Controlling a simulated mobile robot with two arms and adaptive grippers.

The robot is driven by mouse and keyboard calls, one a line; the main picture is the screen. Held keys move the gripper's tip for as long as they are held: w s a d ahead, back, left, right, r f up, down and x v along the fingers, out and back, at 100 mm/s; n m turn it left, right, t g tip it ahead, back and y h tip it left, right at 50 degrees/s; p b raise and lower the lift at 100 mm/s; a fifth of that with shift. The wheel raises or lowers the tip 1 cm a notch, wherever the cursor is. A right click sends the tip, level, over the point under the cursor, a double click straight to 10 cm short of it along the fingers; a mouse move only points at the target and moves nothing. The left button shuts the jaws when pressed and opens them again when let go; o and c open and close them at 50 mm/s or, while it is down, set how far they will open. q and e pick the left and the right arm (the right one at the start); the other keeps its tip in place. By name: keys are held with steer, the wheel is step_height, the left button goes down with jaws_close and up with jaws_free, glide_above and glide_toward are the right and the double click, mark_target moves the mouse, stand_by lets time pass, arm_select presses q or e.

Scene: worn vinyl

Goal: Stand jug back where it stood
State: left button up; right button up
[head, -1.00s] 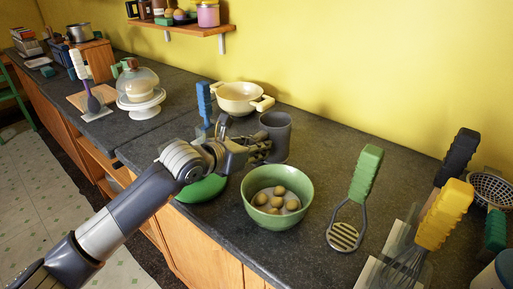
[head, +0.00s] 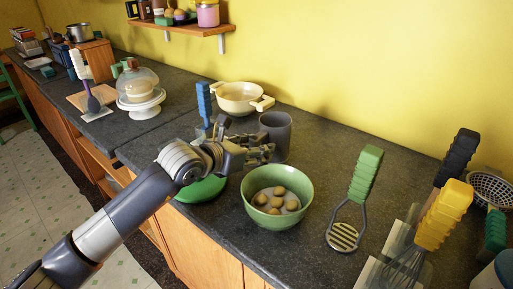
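The dark grey jug (head: 276,134) stands upright on the dark worktop, behind the green bowl and to the right of the cream pot. My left gripper (head: 268,151) reaches in from the left, its fingers at the jug's left and front side. The fingers are spread apart with nothing visible between them. The jug's lower left part is hidden by the fingers, so I cannot tell whether they touch it. My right gripper is not in view.
A green bowl (head: 263,222) holding several round items stands just in front of the gripper. A cream pot (head: 237,98) is behind, a green dish (head: 203,189) under my arm. The worktop right of the jug is clear.

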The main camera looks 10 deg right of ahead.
arm_select(q)
steer(key=shift+p+v, duration=0.55)
steer(key=shift+v, duration=3)
steer(key=shift+a+r, duration=0.15)
steer(key=v, duration=1.2)
steer(key=shift+s, duration=0.1)
